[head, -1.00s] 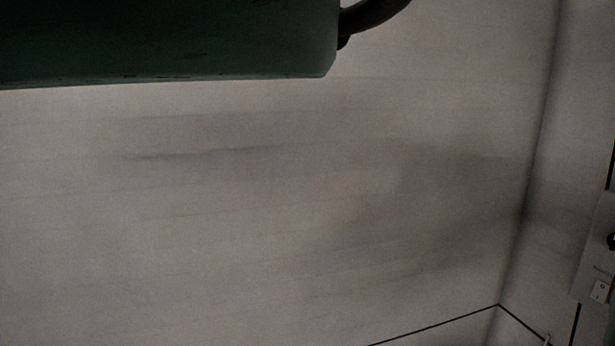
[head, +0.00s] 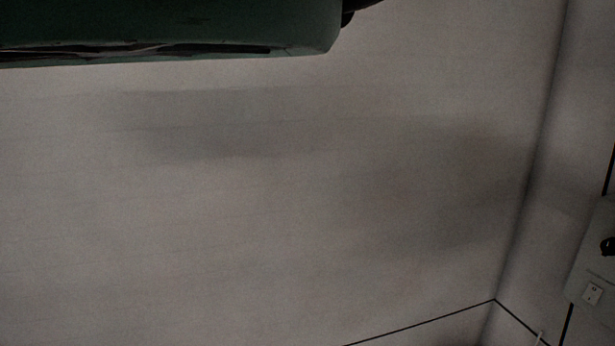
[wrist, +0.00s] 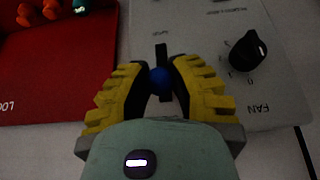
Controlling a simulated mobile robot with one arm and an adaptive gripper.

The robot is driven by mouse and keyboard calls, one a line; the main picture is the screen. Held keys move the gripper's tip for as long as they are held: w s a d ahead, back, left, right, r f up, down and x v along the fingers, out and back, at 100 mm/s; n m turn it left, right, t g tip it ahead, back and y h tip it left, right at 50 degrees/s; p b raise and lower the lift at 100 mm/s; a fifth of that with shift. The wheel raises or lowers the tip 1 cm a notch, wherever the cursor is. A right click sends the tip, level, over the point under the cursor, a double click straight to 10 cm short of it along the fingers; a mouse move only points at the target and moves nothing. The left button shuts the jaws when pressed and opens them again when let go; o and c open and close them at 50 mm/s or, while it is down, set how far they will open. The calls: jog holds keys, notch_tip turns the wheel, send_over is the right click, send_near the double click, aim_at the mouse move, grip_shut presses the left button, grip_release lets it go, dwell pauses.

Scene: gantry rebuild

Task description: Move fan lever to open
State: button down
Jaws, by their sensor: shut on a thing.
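In the wrist view, my gripper (wrist: 158,80) has yellow ridged fingers with dark inner pads. It is shut on a blue ball-shaped lever knob (wrist: 158,77) at the grey panel (wrist: 205,30). A short black bar or slot (wrist: 161,55) shows just beyond the blue knob. The lever's lower part is hidden by my gripper. To the right, a black rotary knob (wrist: 247,52) sits near the printed word FAN. The fingers are apart from this black knob. My gripper does not show in the head view.
A red panel (wrist: 60,75) with orange and teal parts lies left of the grey panel in the wrist view. In the head view, a bare pale wall (head: 280,200) fills most of the picture.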

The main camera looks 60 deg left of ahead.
jog(key=shift+s, duration=0.1)
dwell(0.4)
jog(key=c, duration=0.8)
grip_release()
jog(key=shift+o, duration=0.2)
jog(key=shift+f+b, duration=0.15)
jog(key=shift+b, duration=0.6)
jog(key=b, duration=0.3)
jog(key=shift+a+f+t, duration=0.15)
jog(key=shift+f+t, duration=0.15)
jog(key=shift+f, duration=0.1)
jog(key=b, duration=0.3)
jog(key=shift+f, duration=0.15)
jog(key=shift+s+t+b, duration=0.1)
jog(key=shift+t+b, duration=0.2)
jog(key=shift+b, duration=0.3)
jog(key=shift+s+f+t+h+b, duration=0.15)
jog(key=shift+f+t+h+b, duration=0.4)
jog(key=shift+b, duration=1.15)
jog(key=shift+s+f+t+h+b, duration=0.15)
jog(key=shift+t+b, duration=0.8)
jog(key=shift+b, duration=0.7)
